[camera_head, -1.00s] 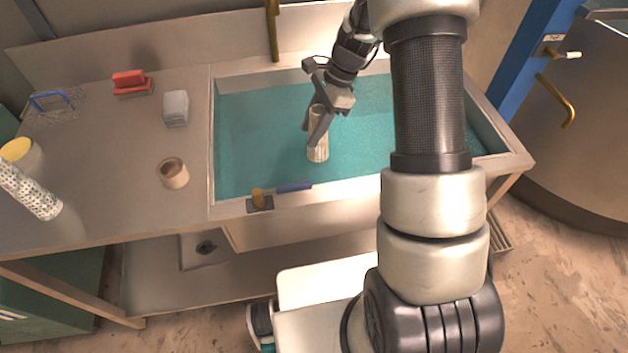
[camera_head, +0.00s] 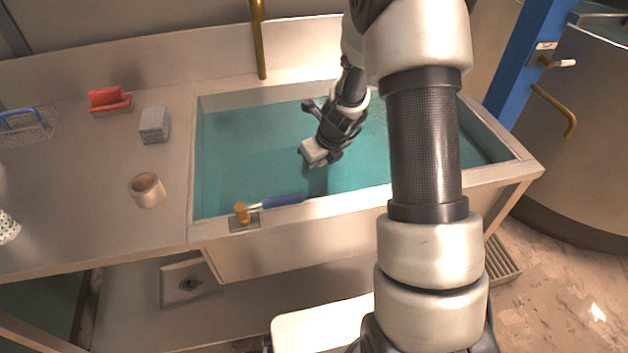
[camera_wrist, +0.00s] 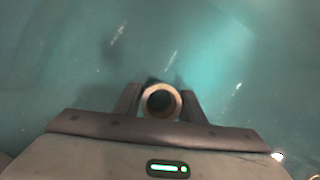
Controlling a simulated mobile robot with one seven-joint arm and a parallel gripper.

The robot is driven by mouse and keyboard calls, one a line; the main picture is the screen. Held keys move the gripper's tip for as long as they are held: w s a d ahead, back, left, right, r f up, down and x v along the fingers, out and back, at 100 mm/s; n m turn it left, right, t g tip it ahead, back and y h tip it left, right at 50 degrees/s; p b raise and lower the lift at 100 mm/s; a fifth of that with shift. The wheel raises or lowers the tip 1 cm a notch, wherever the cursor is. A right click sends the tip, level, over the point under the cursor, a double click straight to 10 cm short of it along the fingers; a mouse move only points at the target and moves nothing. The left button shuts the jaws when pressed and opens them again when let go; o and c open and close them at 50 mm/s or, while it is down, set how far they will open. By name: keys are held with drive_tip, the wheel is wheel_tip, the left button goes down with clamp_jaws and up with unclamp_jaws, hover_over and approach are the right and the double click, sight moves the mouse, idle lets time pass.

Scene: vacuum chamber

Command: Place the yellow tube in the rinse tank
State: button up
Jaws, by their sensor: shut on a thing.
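My gripper (camera_wrist: 160,103) is shut on a tan-yellow tube (camera_wrist: 162,94), which shows end-on as a ring between the two fingers in the wrist view. In the head view my gripper (camera_head: 318,172) points down over the middle of the rinse tank (camera_head: 345,199), a wide basin with teal water. The tube is hidden behind the gripper there. I cannot tell how far the tube reaches into the water.
A brass faucet pipe (camera_head: 259,40) rises behind the tank.

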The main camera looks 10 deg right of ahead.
sight(315, 176)
drive_tip(key=shift+f+b, duration=0.7)
drive_tip(key=shift+f, duration=1.2)
drive_tip(key=o, duration=1.3)
